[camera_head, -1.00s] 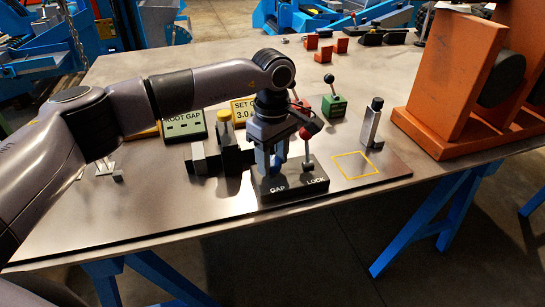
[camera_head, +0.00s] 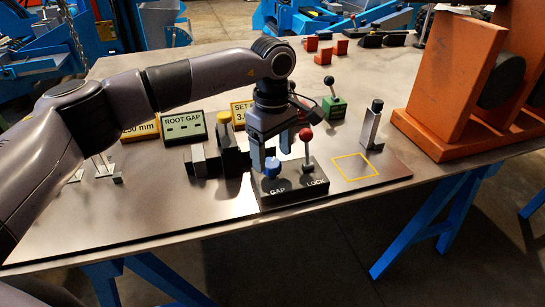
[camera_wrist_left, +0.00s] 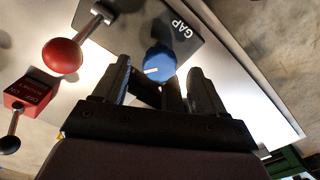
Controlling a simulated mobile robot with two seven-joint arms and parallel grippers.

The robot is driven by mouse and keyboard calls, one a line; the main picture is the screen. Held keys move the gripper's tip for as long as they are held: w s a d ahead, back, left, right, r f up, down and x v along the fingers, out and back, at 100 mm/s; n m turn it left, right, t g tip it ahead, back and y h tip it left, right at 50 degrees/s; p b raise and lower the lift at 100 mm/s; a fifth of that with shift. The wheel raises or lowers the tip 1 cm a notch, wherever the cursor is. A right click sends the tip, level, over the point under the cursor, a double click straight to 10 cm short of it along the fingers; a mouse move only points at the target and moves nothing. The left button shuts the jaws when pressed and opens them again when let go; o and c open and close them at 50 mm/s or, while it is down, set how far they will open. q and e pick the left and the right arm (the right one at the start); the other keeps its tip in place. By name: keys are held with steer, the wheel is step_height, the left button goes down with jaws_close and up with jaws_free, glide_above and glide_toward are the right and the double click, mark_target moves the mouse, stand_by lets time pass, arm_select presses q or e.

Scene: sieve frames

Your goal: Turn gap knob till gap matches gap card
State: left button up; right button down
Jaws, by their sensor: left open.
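The blue gap knob (camera_head: 271,169) sits on the black block (camera_head: 294,190) marked GAP and LOCK. In the left wrist view the knob (camera_wrist_left: 160,62) shows a pale mark on its side. My left gripper (camera_head: 271,158) is open just above the knob, and its fingers (camera_wrist_left: 160,88) show to either side of it in the wrist view. Nothing is held. The yellow gap card (camera_head: 239,113), reading SET and 3, stands behind, partly hidden by my arm. The red-balled lock lever (camera_head: 305,137) stands upright beside the knob. My right gripper is not in view.
A ROOT GAP display (camera_head: 184,128) and a mm card (camera_head: 140,132) stand at the back left. A dark clamp fixture (camera_head: 232,158) is left of the block. A yellow outlined square (camera_head: 354,167) is empty. An orange stand (camera_head: 455,90) is at right.

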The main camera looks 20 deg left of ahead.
mark_target(272, 163)
arm_select(q)
step_height(272, 163, up, 5)
steer(key=shift+s, duration=0.1)
stand_by(0.6)
